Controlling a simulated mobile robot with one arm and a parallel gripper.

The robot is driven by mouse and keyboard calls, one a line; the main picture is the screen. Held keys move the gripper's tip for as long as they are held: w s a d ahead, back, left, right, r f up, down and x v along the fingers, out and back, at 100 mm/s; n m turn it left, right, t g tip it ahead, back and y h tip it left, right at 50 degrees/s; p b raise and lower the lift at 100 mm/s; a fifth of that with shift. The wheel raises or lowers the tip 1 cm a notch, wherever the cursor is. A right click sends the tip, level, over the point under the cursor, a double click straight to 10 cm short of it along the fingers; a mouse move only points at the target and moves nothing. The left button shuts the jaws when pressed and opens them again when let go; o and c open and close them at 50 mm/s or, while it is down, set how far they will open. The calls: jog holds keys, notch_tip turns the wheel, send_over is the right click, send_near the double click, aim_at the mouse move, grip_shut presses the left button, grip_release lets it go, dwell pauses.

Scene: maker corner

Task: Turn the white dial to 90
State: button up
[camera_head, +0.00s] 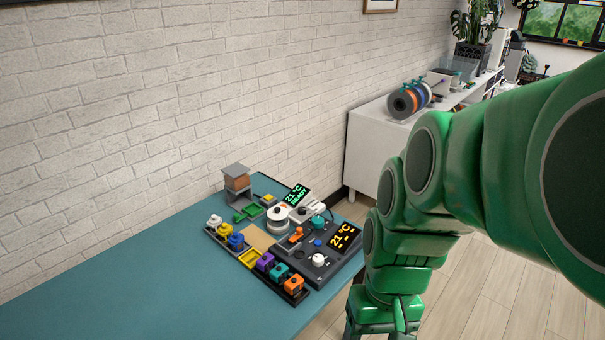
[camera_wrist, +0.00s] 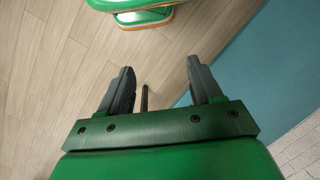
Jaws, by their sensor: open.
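A white dial (camera_head: 318,260) sits at the front of a dark control panel (camera_head: 316,274) on the teal table. Any scale marks around the dial are too small to read. My gripper (camera_wrist: 160,72) is open and empty in the wrist view, over the wood floor beside the table. In the head view my green arm hangs to the right of the table, well apart from the dial.
The teal table (camera_head: 140,285) has clear room at left. Near the dial are a teal knob (camera_head: 318,221), an orange lever (camera_head: 296,235), a white round device (camera_head: 278,219) and a tray of coloured knobs (camera_head: 246,259). A brick wall (camera_head: 200,90) runs behind.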

jog(key=w+a+f, duration=0.1)
jog(key=w, duration=0.3)
jog(key=m+t, duration=0.2)
jog(key=m, duration=0.1)
send_over(318, 259)
jog(key=d, duration=0.1)
jog(key=shift+h, duration=0.3)
jog(key=f, duration=1.5)
jog(key=shift+s+f, duration=0.3)
jog(key=shift+w+a+f, duration=0.15)
jog(key=shift+w+f, duration=0.25)
jog(key=shift+f, duration=0.1)
jog(key=shift+a+f, duration=0.15)
jog(key=shift+f, duration=1.75)
jog(key=shift+a+f, duration=0.1)
jog(key=shift+f, duration=1.75)
jog(key=shift+c, duration=0.2)
